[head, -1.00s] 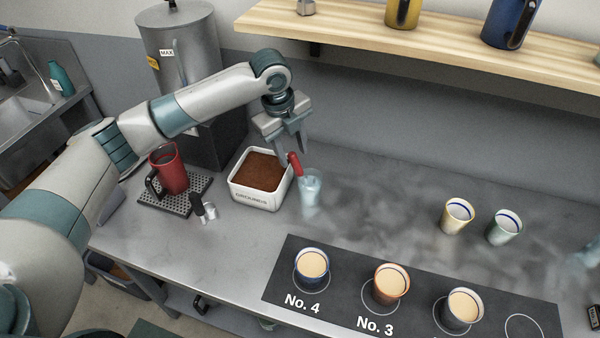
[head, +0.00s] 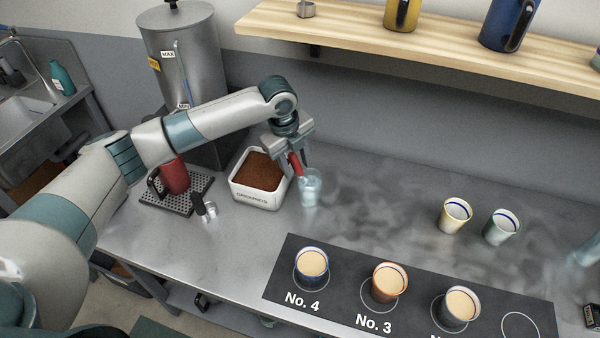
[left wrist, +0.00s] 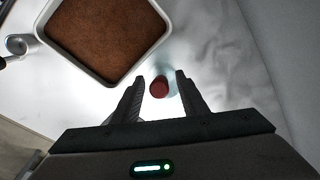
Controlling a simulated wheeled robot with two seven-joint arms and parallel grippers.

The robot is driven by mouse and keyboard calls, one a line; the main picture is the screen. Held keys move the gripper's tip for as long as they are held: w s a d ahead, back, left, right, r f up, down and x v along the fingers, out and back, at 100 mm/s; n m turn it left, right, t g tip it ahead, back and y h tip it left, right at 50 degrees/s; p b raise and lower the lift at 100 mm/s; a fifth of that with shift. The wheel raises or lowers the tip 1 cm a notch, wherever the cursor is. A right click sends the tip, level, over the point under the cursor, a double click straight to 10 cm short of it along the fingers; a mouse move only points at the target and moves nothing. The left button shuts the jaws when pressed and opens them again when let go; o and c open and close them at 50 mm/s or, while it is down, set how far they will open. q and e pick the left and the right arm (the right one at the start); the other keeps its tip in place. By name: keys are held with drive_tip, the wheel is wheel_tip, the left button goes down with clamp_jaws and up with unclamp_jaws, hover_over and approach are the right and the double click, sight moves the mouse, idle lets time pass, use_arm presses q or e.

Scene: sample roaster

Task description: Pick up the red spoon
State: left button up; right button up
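The red spoon (head: 296,164) leans in a clear glass (head: 310,188) just right of the grounds box, its red handle end upward. In the left wrist view the handle's end (left wrist: 159,87) shows as a red disc between the fingers. My left gripper (head: 292,170) is open around the handle, with a gap on both sides in the wrist view (left wrist: 158,88). The spoon's lower part is hard to make out in the glass. My right gripper is not in view.
The white grounds box (head: 256,196) stands close to the left of the glass. A red mug (head: 174,178) stands on a drip tray farther left. Several filled cups line a dark mat (head: 335,283) in front. A wooden shelf (head: 350,40) hangs above.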

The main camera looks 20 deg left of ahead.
use_arm(q)
clamp_jaws()
drive_tip(key=shift+r, duration=0.15)
wheel_tip(320, 180, up, 10)
drive_tip(key=b, duration=0.3)
idle(0.5)
idle(0.4)
